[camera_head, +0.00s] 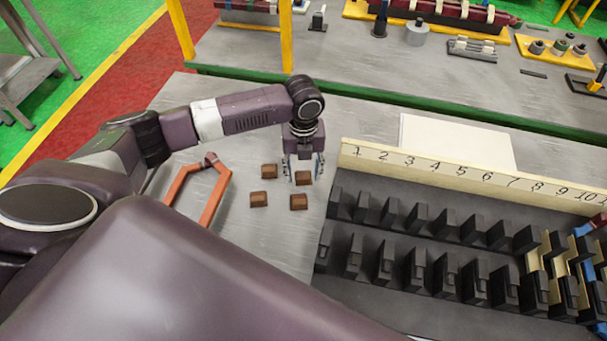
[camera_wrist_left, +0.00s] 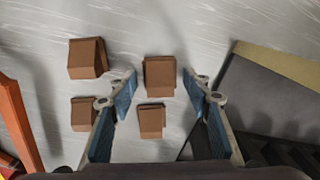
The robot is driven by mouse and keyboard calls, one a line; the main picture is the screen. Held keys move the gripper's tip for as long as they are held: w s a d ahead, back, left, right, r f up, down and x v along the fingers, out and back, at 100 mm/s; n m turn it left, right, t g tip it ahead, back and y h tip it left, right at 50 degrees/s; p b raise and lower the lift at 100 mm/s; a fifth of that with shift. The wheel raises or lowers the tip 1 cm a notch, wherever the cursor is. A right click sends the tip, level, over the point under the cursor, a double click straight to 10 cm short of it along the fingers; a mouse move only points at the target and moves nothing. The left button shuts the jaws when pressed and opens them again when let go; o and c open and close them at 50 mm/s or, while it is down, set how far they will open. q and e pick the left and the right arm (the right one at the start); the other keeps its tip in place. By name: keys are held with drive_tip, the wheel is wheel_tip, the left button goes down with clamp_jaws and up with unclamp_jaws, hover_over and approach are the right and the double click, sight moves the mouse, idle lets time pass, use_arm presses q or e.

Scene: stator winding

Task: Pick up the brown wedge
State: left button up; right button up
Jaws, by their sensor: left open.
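Several brown wedges lie on the grey table in a loose group. In the head view they are the far-left wedge (camera_head: 269,171), the far-right wedge (camera_head: 303,178), the near-left wedge (camera_head: 258,199) and the near-right wedge (camera_head: 298,202). My left gripper (camera_head: 304,170) is open and points down over the far-right wedge. In the left wrist view, the upper middle wedge (camera_wrist_left: 160,76) shows between the open fingertips (camera_wrist_left: 161,84). The lower middle wedge (camera_wrist_left: 151,120) also shows between the fingers. The upper left wedge (camera_wrist_left: 88,58) and lower left wedge (camera_wrist_left: 84,113) lie outside them.
An orange angular frame (camera_head: 216,192) lies left of the wedges. A dark slotted rack (camera_head: 340,268) with a numbered cream strip (camera_head: 450,175) stands close on the right. A white sheet (camera_head: 455,140) lies behind it. Bare table shows in front of the wedges.

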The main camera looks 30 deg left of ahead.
use_arm(q)
drive_tip(key=shift+s, duration=0.1)
clamp_jaws()
drive_tip(key=shift+r, duration=0.15)
